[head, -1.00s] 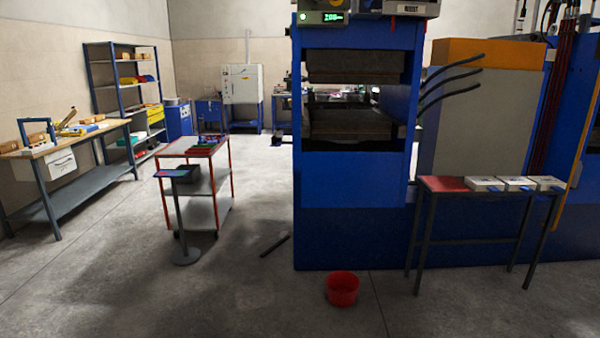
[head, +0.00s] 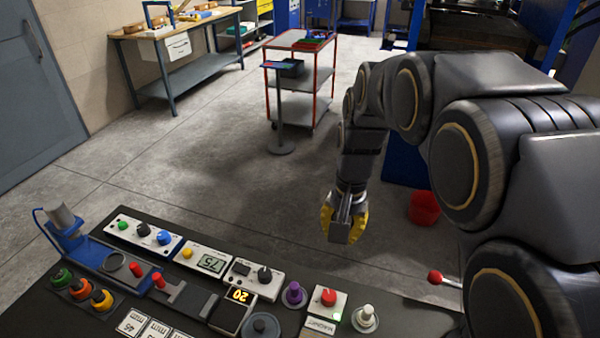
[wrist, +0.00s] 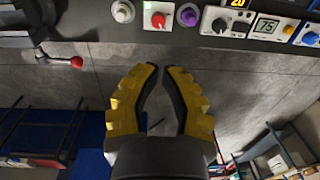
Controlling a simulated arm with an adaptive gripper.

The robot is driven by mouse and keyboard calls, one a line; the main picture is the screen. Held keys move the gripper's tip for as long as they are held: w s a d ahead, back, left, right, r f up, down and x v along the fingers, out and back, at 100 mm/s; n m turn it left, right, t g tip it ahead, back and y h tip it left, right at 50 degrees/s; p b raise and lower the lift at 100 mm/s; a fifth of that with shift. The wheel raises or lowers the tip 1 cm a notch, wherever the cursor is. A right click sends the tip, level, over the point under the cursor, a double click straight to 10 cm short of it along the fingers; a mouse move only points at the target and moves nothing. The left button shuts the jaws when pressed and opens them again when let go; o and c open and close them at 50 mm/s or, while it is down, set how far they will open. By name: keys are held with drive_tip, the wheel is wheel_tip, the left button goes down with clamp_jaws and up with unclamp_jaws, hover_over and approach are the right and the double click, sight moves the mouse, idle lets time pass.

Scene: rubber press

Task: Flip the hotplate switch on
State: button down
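My gripper (head: 345,228), with yellow fingers, hangs just beyond the far edge of the dark control table in the head view. In the wrist view my gripper's fingers (wrist: 161,70) angle inward; their tips are close together with a thin gap and nothing between. Candidate controls are a panel with a dark rocker and a black knob (head: 264,274), a red knob on a white box (head: 328,297) and a display box reading 20 (head: 236,304). I cannot read which one is the hotplate switch. In the wrist view the red knob (wrist: 158,20) lies beyond the fingertips.
A purple knob (head: 294,294), a white knob (head: 365,318) and a red-tipped lever (head: 436,278) sit along the table's right part. A blue holder (head: 90,252) and several coloured buttons are at left. A red bucket (head: 424,208) stands on the floor beyond.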

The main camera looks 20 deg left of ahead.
drive_tip(key=w+a+f, duration=0.3)
drive_tip(key=a+f, duration=0.2)
drive_tip(key=a, duration=0.6)
drive_tip(key=y, duration=0.1)
hover_over(239, 265)
drive_tip(key=d, duration=0.2)
wheel_tip(239, 265, down, 6)
drive_tip(key=shift+d, duration=0.15)
drive_tip(key=f, duration=0.4)
drive_tip(key=a+f, duration=0.1)
drive_tip(key=f, duration=0.4)
drive_tip(key=a+f, duration=0.1)
drive_tip(key=f, duration=0.3)
drive_tip(key=shift+f, duration=0.4)
drive_tip(key=shift+a, duration=0.1)
